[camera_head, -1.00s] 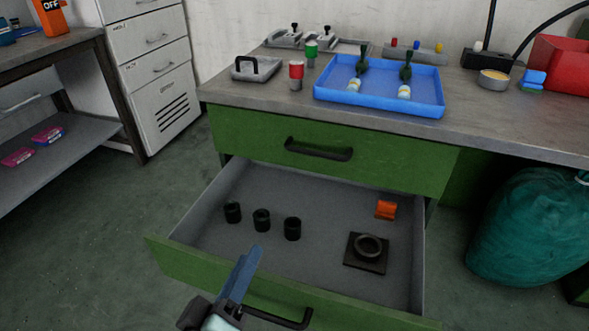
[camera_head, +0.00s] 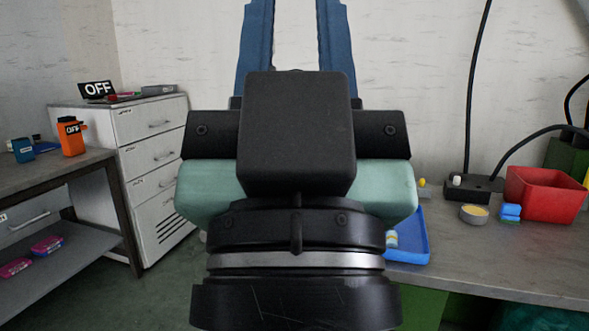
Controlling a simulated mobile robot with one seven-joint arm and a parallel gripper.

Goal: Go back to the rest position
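My gripper (camera_head: 295,20) is raised close in front of the camera and fills the middle of the view. Its two blue fingers point up and stand apart, with bare white wall showing between them. Nothing is seen between the fingers, though their tips reach the top edge of the picture. The black and pale green gripper body hides much of the workbench. The green drawer and its contents are not visible.
The grey workbench (camera_head: 500,262) carries a blue tray (camera_head: 413,245), partly hidden by my gripper, a red bin (camera_head: 545,196), a small round tin (camera_head: 473,214) and blue blocks (camera_head: 510,212). A white cabinet (camera_head: 155,160) and dark side table (camera_head: 75,173) stand left.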

